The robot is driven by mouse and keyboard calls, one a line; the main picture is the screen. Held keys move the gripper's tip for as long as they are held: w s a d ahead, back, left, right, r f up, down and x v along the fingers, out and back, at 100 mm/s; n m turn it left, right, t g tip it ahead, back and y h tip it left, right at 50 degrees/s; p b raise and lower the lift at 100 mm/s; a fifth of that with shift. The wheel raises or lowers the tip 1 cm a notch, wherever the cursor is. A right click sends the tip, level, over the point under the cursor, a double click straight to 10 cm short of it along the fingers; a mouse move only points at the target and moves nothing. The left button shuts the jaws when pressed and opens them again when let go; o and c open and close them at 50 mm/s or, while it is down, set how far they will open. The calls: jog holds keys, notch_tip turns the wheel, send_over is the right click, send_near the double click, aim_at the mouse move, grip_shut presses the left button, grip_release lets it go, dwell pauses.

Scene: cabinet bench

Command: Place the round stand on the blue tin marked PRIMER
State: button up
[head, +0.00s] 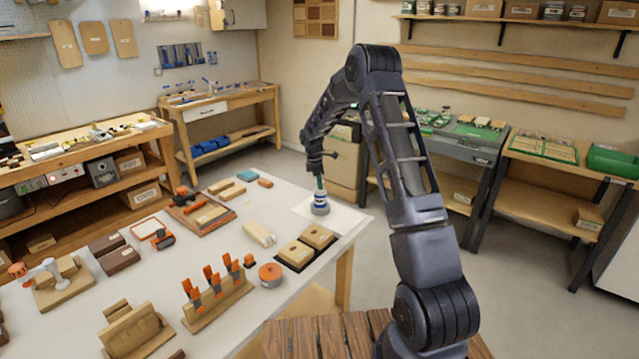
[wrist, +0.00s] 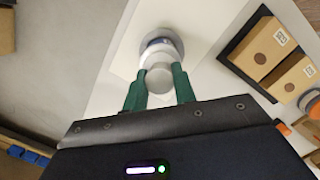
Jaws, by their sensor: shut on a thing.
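My gripper (head: 319,181) points down over the right end of the white table. In the wrist view its green fingers (wrist: 157,78) are shut on a pale round piece, which I take to be the round stand (wrist: 158,80). Directly beyond it is a wider round thing with a blue band, seemingly the blue tin (wrist: 163,42); in the head view the tin (head: 320,209) stands upright on a white sheet. The stand and tin line up closely; whether they touch I cannot tell. The PRIMER marking is not readable.
A dark tray (head: 296,262) with two tan boxes lies close to the tin. A pale rounded block (head: 260,234), an orange round item (head: 271,274) and a rack with orange clamps (head: 217,300) are nearer. The table edge is just right of the white sheet (head: 340,218).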

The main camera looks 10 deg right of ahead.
aim_at(316, 188)
jog(key=shift+f, duration=0.15)
jog(key=o, duration=0.9)
jog(key=shift+o, duration=0.2)
notch_tip(316, 188, up, 11)
jog(key=a, duration=0.2)
jog(key=s+d+r+m+t, duration=0.1)
jog(key=s+d+r+m, duration=0.4)
jog(key=s+r, duration=0.7)
jog(key=s+d+r+m+t, duration=0.1)
jog(key=s+d+r+m, duration=0.2)
jog(key=s, duration=0.4)
jog(key=s+d+r+m, duration=0.1)
jog(key=s+d+r, duration=0.2)
jog(key=s+r, duration=0.3)
jog(key=s+d+m+t, duration=0.1)
jog(key=s+m, duration=0.2)
jog(key=s, duration=0.6)
jog(key=s+d+f+m+y, duration=0.1)
jog(key=s+d+m, duration=0.1)
jog(key=s, duration=0.6)
jog(key=s+d+f+m+t, duration=0.1)
jog(key=s+m, duration=0.3)
jog(key=s, duration=0.5)
jog(key=shift+s+d+f+t+y, duration=0.25)
jog(key=shift+s+d+t+y, duration=0.05)
jog(key=shift+d+y, duration=0.1)
